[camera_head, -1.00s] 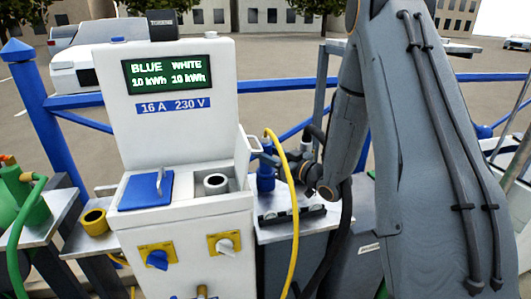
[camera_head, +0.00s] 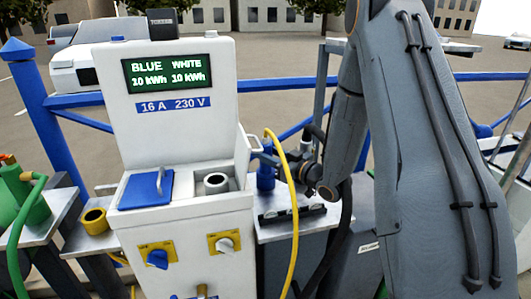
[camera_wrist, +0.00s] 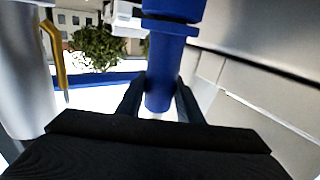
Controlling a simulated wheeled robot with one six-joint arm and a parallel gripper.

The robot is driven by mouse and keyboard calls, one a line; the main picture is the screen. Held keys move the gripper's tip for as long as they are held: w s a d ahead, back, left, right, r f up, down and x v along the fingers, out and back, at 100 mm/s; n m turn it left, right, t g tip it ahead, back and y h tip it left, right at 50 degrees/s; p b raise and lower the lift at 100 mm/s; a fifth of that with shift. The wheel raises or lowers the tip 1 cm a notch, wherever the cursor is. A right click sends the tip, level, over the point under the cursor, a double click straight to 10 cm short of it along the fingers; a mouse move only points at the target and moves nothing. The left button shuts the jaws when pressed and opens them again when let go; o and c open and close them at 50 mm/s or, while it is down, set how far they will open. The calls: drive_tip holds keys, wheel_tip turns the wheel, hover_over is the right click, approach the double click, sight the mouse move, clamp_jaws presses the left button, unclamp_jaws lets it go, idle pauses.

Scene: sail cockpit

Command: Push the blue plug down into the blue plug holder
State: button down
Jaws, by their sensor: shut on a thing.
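The blue plug (camera_wrist: 160,75) stands between the two dark fingers of my gripper (camera_wrist: 159,92) in the wrist view. The fingers are shut on it, and its wider collar is near the top of that view. In the head view the blue plug (camera_head: 265,172) is upright just right of the white power pedestal, above a grey side table, with a yellow cable arching beside it. My gripper (camera_head: 284,163) reaches it from the right and is partly hidden by the cable. I cannot make out the blue plug holder separately, nor how deep the plug sits.
The yellow cable (camera_head: 293,225) hangs in front of the grey table (camera_head: 305,228), which carries a black bar-shaped object (camera_head: 290,214). Blue railings (camera_head: 410,78) run behind.

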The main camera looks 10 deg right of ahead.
drive_tip(key=shift+f, duration=0.4)
drive_tip(key=c, duration=1.5)
unclamp_jaws()
drive_tip(key=shift+p+v, duration=1.45)
drive_tip(key=shift+v, duration=4.05)
